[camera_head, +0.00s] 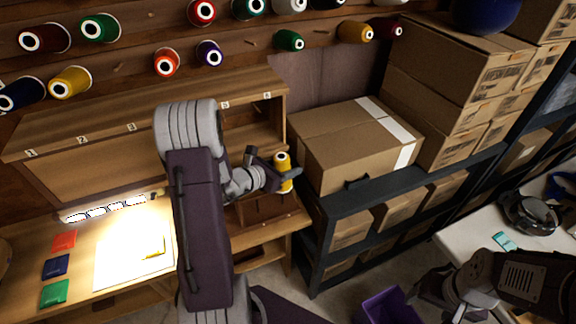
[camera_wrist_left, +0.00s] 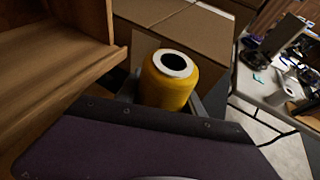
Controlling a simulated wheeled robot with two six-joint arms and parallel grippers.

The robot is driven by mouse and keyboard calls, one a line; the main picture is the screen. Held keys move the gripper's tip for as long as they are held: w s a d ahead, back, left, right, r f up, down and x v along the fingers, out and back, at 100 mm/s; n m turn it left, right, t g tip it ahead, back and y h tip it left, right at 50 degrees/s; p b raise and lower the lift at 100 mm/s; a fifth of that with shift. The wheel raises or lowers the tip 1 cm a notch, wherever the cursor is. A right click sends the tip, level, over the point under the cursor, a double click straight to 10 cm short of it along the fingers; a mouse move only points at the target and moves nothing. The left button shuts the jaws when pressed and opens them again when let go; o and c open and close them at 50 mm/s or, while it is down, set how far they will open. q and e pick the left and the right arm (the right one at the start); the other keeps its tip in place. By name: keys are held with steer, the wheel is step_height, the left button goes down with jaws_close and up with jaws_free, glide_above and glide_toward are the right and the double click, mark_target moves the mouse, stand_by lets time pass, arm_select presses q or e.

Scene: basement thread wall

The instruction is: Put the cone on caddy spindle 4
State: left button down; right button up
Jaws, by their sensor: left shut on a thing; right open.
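A yellow thread cone (camera_head: 282,160) is held in my left gripper (camera_head: 277,174), in front of the cardboard box on the dark shelf. In the left wrist view the cone (camera_wrist_left: 170,90) stands roughly upright, its white-rimmed hole facing the camera, with parts of the fingers beside it. The wooden caddy (camera_head: 268,212) appears below the left gripper with thin spindles. My arm hides part of it, and I cannot read spindle numbers there. My right gripper (camera_head: 443,299) is open and empty at the lower right, near the white table.
A large cardboard box (camera_head: 355,145) sits on the dark metal shelf (camera_head: 350,197), close to the held cone. A wooden numbered shelf (camera_head: 100,145) and wall cones are behind. A purple bin (camera_head: 391,305) stands on the floor. A lit paper (camera_head: 120,262) lies on the bench.

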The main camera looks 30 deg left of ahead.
arm_select(q)
steer(key=f+b, duration=0.2)
steer(key=s+d+f+b, duration=0.1)
steer(key=f, duration=0.1)
steer(key=shift+f, duration=0.1)
steer(key=f, duration=0.1)
steer(key=a+f+b, duration=0.1)
steer(key=w+f+b, duration=0.1)
steer(key=f, duration=0.1)
steer(key=shift+w+a, duration=0.1)
steer(key=shift+a, duration=0.1)
steer(key=shift+f+b, duration=0.2)
steer(key=shift+b, duration=0.35)
steer(key=shift+s+d+r, duration=0.15)
steer(key=shift+s+d, duration=0.1)
steer(key=shift+d, duration=0.1)
steer(key=shift+w+a, duration=0.1)
steer(key=shift+a, duration=0.1)
steer(key=shift+a, duration=0.3)
